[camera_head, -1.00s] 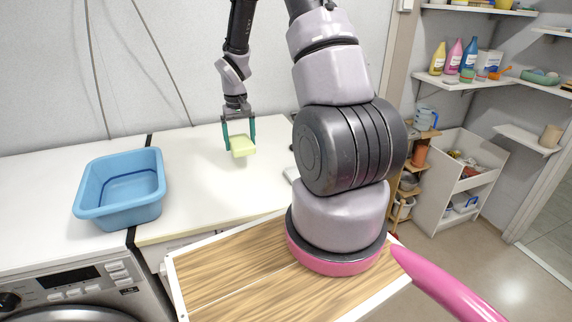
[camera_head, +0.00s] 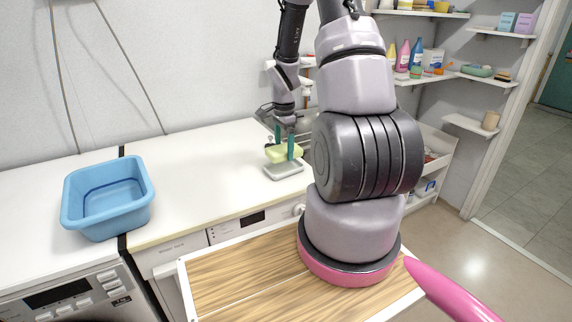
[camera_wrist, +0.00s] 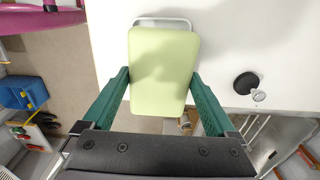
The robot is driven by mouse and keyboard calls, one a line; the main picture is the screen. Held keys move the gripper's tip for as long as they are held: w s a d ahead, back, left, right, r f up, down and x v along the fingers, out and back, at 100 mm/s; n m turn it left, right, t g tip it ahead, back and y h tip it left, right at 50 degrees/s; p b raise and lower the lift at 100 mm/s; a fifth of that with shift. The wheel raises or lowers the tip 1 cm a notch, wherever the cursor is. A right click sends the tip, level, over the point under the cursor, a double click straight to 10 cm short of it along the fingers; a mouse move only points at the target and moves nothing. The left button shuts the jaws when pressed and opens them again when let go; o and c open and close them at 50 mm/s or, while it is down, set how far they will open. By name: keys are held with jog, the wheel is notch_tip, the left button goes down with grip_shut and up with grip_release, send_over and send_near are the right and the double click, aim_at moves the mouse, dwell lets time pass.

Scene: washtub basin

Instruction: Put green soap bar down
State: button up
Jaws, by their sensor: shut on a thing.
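The green soap bar (camera_head: 284,153) is a pale yellow-green block. My gripper (camera_head: 281,147) is shut on it, with its green fingers on either side. A grey soap dish (camera_head: 285,170) stands on the white counter right below the bar. In the wrist view the bar (camera_wrist: 164,70) lies between the fingertips of my gripper (camera_wrist: 160,85), and the dish's rim (camera_wrist: 162,21) shows past the bar's far end. The bar hides most of the dish there, and I cannot tell whether the bar touches it.
A blue basin (camera_head: 108,199) stands on the counter at the left. The white counter (camera_head: 200,175) between basin and dish is clear. A sink (camera_head: 303,122) lies behind the gripper. Shelves with bottles (camera_head: 403,56) are at the right.

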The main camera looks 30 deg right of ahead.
aim_at(284, 171)
notch_tip(284, 171, down, 5)
jog(key=shift+s+a+r, duration=0.1)
grip_shut()
jog(key=shift+s+f, duration=0.15)
jog(key=shift+f, duration=0.05)
jog(key=o, duration=1.5)
grip_release()
jog(key=shift+c, duration=0.2)
jog(key=r, duration=1.2)
jog(key=shift+w+r, duration=0.2)
jog(key=shift+w, duration=0.05)
jog(key=s+a+r+n+t, duration=0.2)
jog(key=s+a+r+n, duration=0.15)
jog(key=r, duration=0.65)
jog(key=s+a+r+n+t, duration=0.2)
jog(key=s+a+r+n, duration=0.15)
jog(key=r, duration=0.55)
jog(key=s+a+r+n+t+y, duration=0.1)
jog(key=s+a+r+n, duration=0.2)
jog(key=s+r, duration=0.2)
jog(key=s+a+r+n+t+y, duration=0.1)
jog(key=s+a+r+n+t, duration=0.1)
jog(key=s, duration=0.5)
notch_tip(284, 171, up, 3)
jog(key=shift+s+a+f+n, duration=0.15)
jog(key=shift+s+a+n, duration=0.15)
jog(key=shift+a+n, duration=0.45)
